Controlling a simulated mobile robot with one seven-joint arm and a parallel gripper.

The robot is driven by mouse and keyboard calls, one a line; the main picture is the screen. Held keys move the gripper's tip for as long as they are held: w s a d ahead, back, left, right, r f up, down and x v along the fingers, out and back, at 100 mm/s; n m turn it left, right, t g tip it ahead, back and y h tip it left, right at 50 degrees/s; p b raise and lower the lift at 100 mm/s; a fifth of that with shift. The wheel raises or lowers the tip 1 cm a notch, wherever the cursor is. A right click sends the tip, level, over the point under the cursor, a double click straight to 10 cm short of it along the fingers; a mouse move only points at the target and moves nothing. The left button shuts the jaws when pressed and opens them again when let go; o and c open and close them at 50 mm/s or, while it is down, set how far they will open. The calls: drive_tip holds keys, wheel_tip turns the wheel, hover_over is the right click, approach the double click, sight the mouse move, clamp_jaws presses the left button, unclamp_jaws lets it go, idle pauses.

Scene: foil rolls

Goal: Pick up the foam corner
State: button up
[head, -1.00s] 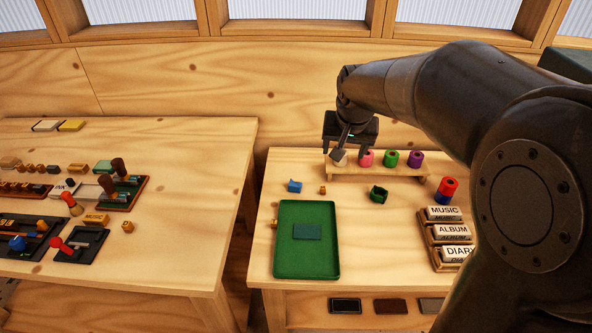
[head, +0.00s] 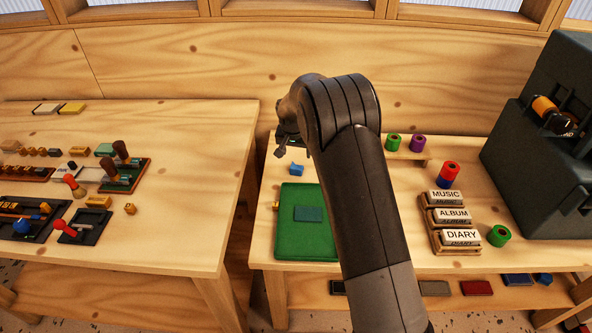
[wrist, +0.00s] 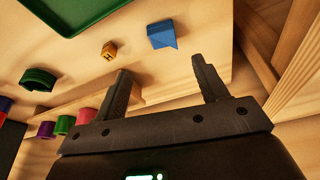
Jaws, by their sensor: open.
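A small blue angular piece (head: 297,168), which looks like the foam corner, lies on the right table just behind the green tray. In the wrist view the blue piece (wrist: 162,36) shows ahead of the fingertips, roughly between them sideways. My gripper (wrist: 160,70) is open and empty, above the table and apart from the piece. In the head view my gripper (head: 281,149) is near the table's back left, partly hidden by my arm. A dark green curved piece (wrist: 38,79) lies farther off in the wrist view; my arm hides it in the head view.
The green tray (head: 285,225) holds a flat teal block. A small orange lettered cube (wrist: 109,50) lies beside the blue piece. A wooden rack with coloured rolls (head: 417,143) stands at the back. Label blocks (head: 452,215) and a dark machine (head: 550,130) are right. A gap separates the tables.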

sight(297, 166)
drive_tip(key=x, duration=1)
drive_tip(key=shift+a+f, duration=0.25)
drive_tip(key=shift+f, duration=0.05)
drive_tip(key=shift+c, duration=0.5)
drive_tip(key=c, duration=0.9)
drive_tip(key=shift+r, duration=0.15)
drive_tip(key=shift+c, duration=0.2)
